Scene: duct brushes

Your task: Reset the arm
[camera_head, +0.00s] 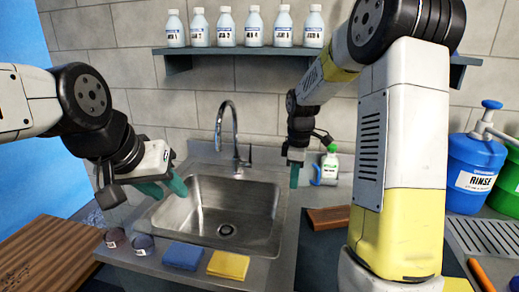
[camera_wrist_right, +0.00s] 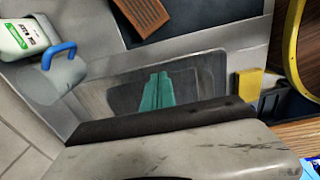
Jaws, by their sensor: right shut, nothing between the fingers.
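My right gripper (camera_head: 294,176) hangs fingers-down over the counter, right of the sink (camera_head: 215,212). Its green fingers are together and empty, as the right wrist view (camera_wrist_right: 157,92) also shows. My left gripper (camera_head: 163,188) is over the left edge of the sink. Its green fingers point right and stand apart with nothing seen between them.
A white bottle (camera_head: 330,161) stands behind my right gripper. A blue sponge (camera_head: 183,256), a yellow sponge (camera_head: 228,265) and two dark round items (camera_head: 143,244) lie along the front. The faucet (camera_head: 222,125) rises behind the sink. Several bottles (camera_head: 254,27) line the shelf (camera_head: 200,58).

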